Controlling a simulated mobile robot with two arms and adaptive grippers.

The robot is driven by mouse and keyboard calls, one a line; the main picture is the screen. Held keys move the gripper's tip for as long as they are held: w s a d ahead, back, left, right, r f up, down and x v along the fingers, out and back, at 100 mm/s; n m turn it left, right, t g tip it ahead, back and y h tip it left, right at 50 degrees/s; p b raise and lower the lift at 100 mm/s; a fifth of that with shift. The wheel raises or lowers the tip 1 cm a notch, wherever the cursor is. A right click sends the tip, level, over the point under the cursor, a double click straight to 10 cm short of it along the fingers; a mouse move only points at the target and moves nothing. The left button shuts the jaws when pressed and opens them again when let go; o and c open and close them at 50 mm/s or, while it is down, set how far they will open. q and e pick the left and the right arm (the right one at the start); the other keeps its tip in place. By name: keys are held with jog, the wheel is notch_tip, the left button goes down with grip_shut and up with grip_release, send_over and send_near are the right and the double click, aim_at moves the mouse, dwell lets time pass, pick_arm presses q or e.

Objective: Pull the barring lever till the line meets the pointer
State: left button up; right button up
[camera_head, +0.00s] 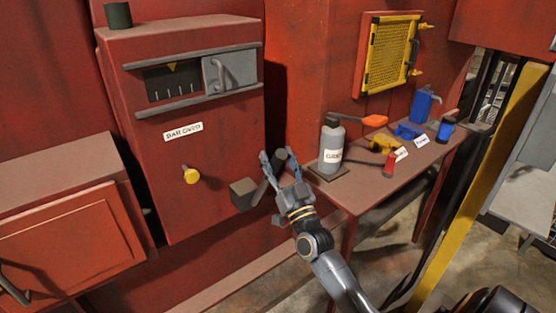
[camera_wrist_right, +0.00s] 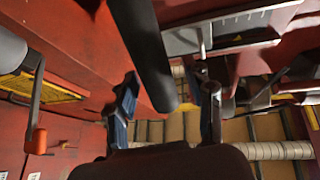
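The dark barring lever (camera_head: 260,190) sticks out by a dark block (camera_head: 242,193) low on the right of the red housing (camera_head: 215,190). My right gripper (camera_head: 278,156) is open at the lever. In the right wrist view the lever (camera_wrist_right: 145,50) reaches down between the spread fingers (camera_wrist_right: 167,105), with gaps visible on both sides. The window at the housing's top shows a dark scale with pale lines (camera_head: 175,88) and a yellow pointer (camera_head: 172,66) above them. I cannot tell whether a line meets the pointer. My left gripper is out of view.
A grey cover with a handle (camera_head: 217,72) fills the window's right part. A yellow knob (camera_head: 191,175) sits below the BAR OVER label (camera_head: 183,131). Right of my gripper, a red shelf (camera_head: 345,190) holds a grey bottle (camera_head: 331,146) and several tools. A yellow post (camera_head: 480,180) stands farther right.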

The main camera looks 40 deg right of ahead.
aim_at(278, 170)
jog(key=v, duration=1.2)
dwell(0.9)
jog(key=w+r+g+p, duration=0.1)
jog(key=w, duration=0.3)
jog(key=w+d+g+y+p, duration=0.1)
jog(key=w+g+p, duration=0.1)
jog(key=w, duration=0.2)
jog(key=w+d+r+g+p, duration=0.1)
jog(key=w+g+p, duration=0.1)
jog(key=w, duration=0.2)
jog(key=shift+r+n+y, duration=0.35)
jog(key=shift+n+y, duration=0.05)
jog(key=shift+s, duration=0.1)
